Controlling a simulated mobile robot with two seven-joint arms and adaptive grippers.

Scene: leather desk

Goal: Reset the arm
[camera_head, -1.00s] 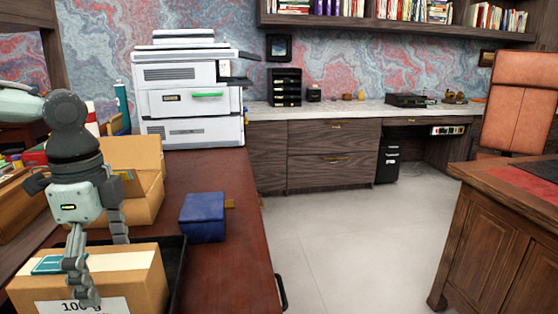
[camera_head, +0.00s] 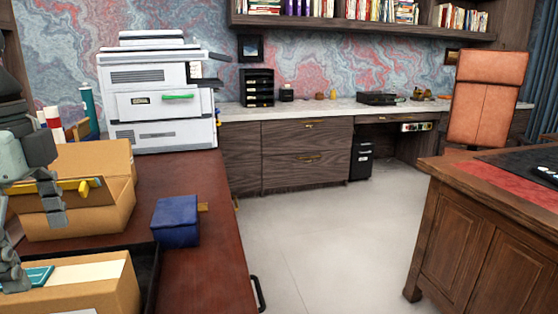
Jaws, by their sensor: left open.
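My left gripper (camera_head: 34,252) is at the left edge of the head view, partly cut off by the frame. Its grey fingers are spread and nothing shows between them. It is above the desk, in front of an open cardboard box (camera_head: 115,205) and over the left part of a nearer cardboard box (camera_head: 118,290). I cannot tell whether it touches either box. My right gripper is not in view.
A dark blue box (camera_head: 175,221) sits on the reddish-brown desk (camera_head: 205,275). A white printer (camera_head: 158,100) stands at its far end. Grey floor (camera_head: 310,240) lies open between this desk and a wooden desk (camera_head: 470,240) at right.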

